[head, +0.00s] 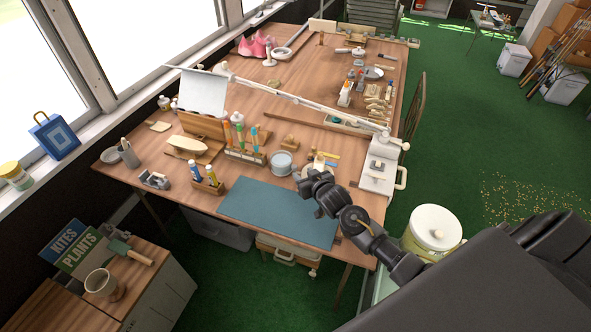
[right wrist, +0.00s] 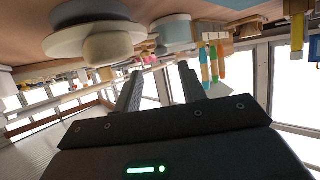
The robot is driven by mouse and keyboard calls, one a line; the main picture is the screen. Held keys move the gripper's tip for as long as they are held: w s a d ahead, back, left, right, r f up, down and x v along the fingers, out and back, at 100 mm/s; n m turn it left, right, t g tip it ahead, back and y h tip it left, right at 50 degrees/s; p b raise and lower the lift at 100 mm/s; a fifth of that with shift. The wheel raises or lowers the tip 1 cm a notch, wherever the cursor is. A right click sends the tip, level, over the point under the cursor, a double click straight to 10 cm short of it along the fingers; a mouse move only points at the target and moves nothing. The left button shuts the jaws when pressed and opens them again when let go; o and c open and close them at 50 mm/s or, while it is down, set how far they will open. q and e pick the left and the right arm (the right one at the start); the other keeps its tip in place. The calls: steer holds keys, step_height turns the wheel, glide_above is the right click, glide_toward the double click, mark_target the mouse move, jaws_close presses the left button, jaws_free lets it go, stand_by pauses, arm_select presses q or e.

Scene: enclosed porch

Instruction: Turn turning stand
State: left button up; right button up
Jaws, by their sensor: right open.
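The turning stand shows in the right wrist view, which is upside down, as a pale round disc (right wrist: 70,42) on a dark grey base. A cream cylindrical piece (right wrist: 107,48) sits on the disc. In the head view the stand is largely hidden behind my right gripper (head: 309,182), near the back edge of the blue-green mat. My right gripper also shows in the right wrist view (right wrist: 160,76), its two dark fingers apart with nothing between them. The stand lies beyond and to one side of the fingers, apart from them. My left gripper is out of view.
A grey-blue tin (head: 282,164) stands left of my right gripper. A rack of coloured tools (head: 245,155) is farther left. The mat (head: 278,212) is bare. A white jointed lamp arm (head: 310,104) crosses the table, and a white machine (head: 379,178) stands at its right edge.

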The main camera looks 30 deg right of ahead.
mark_target(295, 167)
steer(key=shift+x, duration=2.8)
steer(key=shift+a, duration=0.15)
